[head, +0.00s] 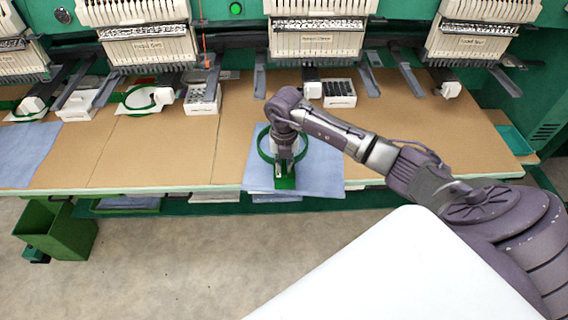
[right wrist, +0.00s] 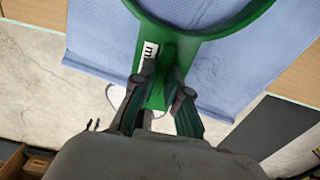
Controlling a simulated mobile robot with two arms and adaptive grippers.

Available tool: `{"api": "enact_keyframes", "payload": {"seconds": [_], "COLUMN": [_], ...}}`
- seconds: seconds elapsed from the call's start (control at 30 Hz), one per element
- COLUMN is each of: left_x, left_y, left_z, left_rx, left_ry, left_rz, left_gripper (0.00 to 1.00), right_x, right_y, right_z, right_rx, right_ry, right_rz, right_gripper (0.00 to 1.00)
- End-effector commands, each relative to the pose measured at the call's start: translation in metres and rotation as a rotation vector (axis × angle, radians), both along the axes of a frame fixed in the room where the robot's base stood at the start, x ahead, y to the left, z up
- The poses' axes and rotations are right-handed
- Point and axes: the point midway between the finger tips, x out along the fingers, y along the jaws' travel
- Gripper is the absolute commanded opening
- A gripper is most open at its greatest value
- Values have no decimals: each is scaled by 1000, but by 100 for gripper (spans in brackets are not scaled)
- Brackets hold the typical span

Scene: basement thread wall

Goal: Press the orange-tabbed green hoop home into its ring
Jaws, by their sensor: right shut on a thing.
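A green hoop (head: 263,145) is over a blue cloth (head: 318,160) at the table's front edge. My right gripper (head: 285,170) comes down from above, shut on the hoop's green tab. The right wrist view shows the hoop's curved rim (right wrist: 207,35) and the tab with a white label, between the fingers of my right gripper (right wrist: 164,90). I see no orange on this tab. I cannot tell a separate ring from the hoop, nor whether the hoop touches the cloth, as my wrist hides part of it. My left gripper is out of view.
Embroidery machine heads (head: 318,38) line the back. Another green hoop (head: 140,98) lies at the left, near small white trays (head: 203,100). A second blue cloth (head: 28,150) is at the far left. A green bin (head: 58,228) stands on the floor. Brown tabletop (head: 425,140) is clear at the right.

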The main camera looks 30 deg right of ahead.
Motion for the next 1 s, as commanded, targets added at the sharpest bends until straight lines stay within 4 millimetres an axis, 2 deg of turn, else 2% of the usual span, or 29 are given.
{"api": "enact_keyframes", "payload": {"seconds": [1.0], "left_x": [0], "left_y": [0], "left_z": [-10], "left_rx": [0], "left_ry": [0], "left_rz": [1], "left_gripper": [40], "right_x": [0], "right_y": [0], "right_z": [-13], "right_rx": [1], "right_ry": [-1], "right_rz": [0], "right_gripper": [0]}}
